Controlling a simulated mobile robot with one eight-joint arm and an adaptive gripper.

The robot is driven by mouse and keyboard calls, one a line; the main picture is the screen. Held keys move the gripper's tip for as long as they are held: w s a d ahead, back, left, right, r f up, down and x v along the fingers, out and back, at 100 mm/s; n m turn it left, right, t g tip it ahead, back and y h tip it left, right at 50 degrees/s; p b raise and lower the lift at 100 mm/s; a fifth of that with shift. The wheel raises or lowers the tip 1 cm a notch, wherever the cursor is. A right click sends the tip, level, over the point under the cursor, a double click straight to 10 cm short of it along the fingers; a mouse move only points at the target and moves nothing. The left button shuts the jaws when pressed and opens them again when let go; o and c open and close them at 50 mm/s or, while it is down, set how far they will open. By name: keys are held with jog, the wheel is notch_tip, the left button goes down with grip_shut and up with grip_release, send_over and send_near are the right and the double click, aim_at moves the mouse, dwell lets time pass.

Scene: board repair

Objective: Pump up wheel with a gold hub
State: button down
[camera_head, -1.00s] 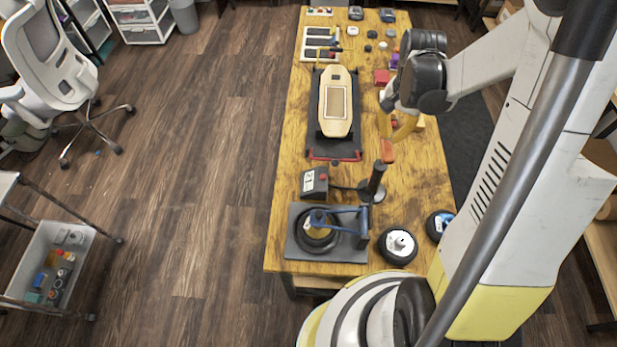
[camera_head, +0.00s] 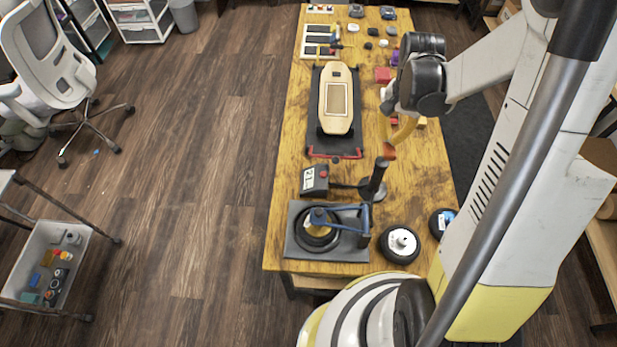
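A dark wheel (camera_head: 303,240) lies flat on a grey plate (camera_head: 345,254) at the table's near end. A blue clamp arm (camera_head: 345,208) reaches over it, and a small gold-coloured part (camera_head: 315,232) shows at its hub. Behind it are a black box with a number display (camera_head: 314,180) and a black upright post (camera_head: 376,181) on a round base, seemingly the pump, joined by a dark cable. My gripper (camera_head: 390,150), with yellow fingers and an orange tip, hangs at the post's top. Contact and finger opening cannot be made out.
A wheel with a white hub (camera_head: 400,244) and another dark wheel (camera_head: 439,223) lie right of the plate. A wooden skateboard deck (camera_head: 336,98) sits on a black stand beyond the box. Several small parts lie at the far end.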

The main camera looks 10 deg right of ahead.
jog(key=shift+f+b, duration=2.8)
jog(key=shift+f, duration=0.65)
notch_tip(320, 180, up, 10)
jog(key=p, duration=0.6)
jog(key=shift+f+p, duration=0.2)
jog(key=shift+p, duration=0.1)
jog(key=shift+f, duration=0.2)
notch_tip(320, 180, down, 9)
jog(key=b, duration=0.8)
jog(key=shift+f, duration=0.2)
notch_tip(320, 180, up, 10)
jog(key=p, duration=0.6)
jog(key=shift+f+p, duration=0.1)
jog(key=shift+p, duration=0.2)
jog(key=shift+f, duration=0.1)
